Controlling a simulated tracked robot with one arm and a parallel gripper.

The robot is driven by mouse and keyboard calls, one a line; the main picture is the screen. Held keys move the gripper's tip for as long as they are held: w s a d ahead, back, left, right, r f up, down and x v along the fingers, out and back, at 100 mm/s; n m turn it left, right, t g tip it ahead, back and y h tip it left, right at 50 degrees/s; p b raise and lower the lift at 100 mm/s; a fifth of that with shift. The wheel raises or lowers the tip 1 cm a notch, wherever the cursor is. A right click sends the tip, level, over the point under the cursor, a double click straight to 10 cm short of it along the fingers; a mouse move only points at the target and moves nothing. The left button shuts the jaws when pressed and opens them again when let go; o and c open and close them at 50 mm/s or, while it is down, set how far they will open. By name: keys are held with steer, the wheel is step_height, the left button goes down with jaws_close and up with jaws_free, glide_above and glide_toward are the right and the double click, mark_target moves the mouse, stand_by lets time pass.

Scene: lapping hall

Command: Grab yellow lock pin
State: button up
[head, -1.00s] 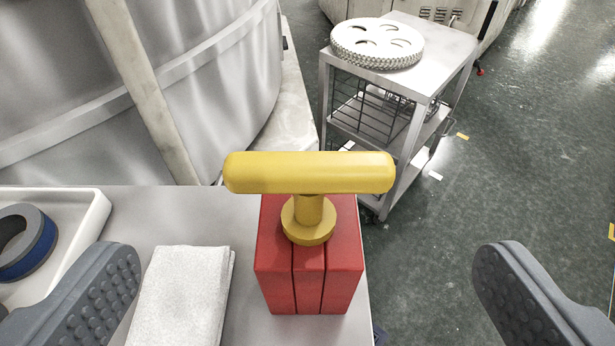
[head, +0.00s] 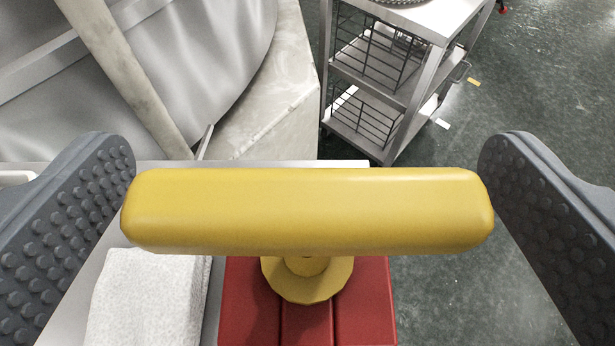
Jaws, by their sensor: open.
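The yellow lock pin (head: 307,211) has a wide T-shaped handle and a round collar below it. It stands upright in a red block (head: 250,308) with grooves in its top. The block sits at the right edge of a grey table. My gripper (head: 307,190) is open, with one dark studded finger on each side of the handle. The handle spans most of the gap between the fingers. The left finger appears very close to the handle's left end; I cannot tell whether they touch. The pin's lower shaft is hidden inside the block.
A folded white cloth (head: 148,298) lies left of the block, under the left finger. A metal cart (head: 436,22) with wire shelves stands beyond the table. A large grey drum (head: 185,80) fills the back left. Open green floor (head: 545,95) lies to the right.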

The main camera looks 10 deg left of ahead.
steer(key=c, duration=1.1)
steer(key=shift+c, duration=0.2)
steer(key=shift+w+r, duration=0.1)
